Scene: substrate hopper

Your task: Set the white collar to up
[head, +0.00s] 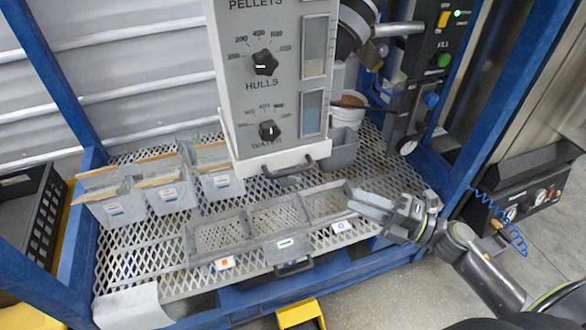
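The white collar (262,163) is at the bottom end of the tall grey hopper column (283,85). A dark handle (291,170) is on its front, above the mesh deck. Whether the collar is at its up or down setting is hard to tell. My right gripper (358,204) is to the right of and below the collar, over the right end of the divided tray, apart from the handle. Its fingers point left, and nothing is clearly seen between them; their gap is not clear. My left gripper is not in view.
A three-part mesh tray (232,258) lies below the column. Several grey bins (168,197) stand at left on the mesh deck (130,262). Two black knobs (264,62) face front. Blue frame posts (48,75) bound the sides. A yellow step (300,312) is below.

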